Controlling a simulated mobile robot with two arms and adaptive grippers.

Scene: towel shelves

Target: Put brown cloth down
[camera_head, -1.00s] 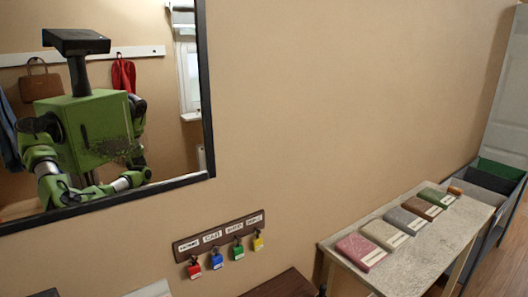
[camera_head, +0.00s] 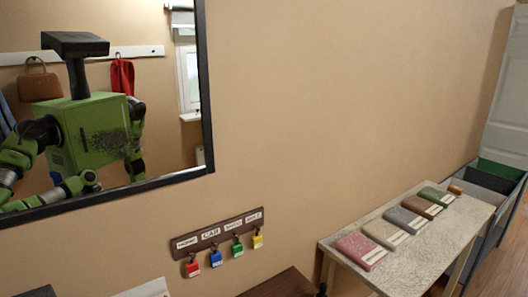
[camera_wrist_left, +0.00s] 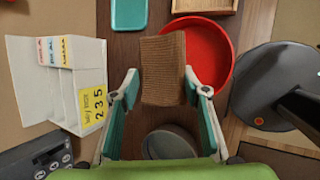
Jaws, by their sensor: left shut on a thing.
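A brown ribbed cloth (camera_wrist_left: 163,68) is between the fingertips of my left gripper (camera_wrist_left: 161,90) in the left wrist view. The gripper is shut on it. The cloth overlaps the left part of a red round tray (camera_wrist_left: 218,62) in the picture; I cannot tell whether they touch. Neither gripper is directly in the head view; only my reflection shows in the mirror. Another folded brown piece (camera_head: 422,207) lies on the side table in the head view.
A grey round bowl (camera_wrist_left: 170,143) is below the cloth in the wrist view. A white letter holder (camera_wrist_left: 62,98) stands left, a teal tray (camera_wrist_left: 128,14) at the top. A dark round object (camera_wrist_left: 275,85) is right. The side table (camera_head: 440,252) bears several folded pieces.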

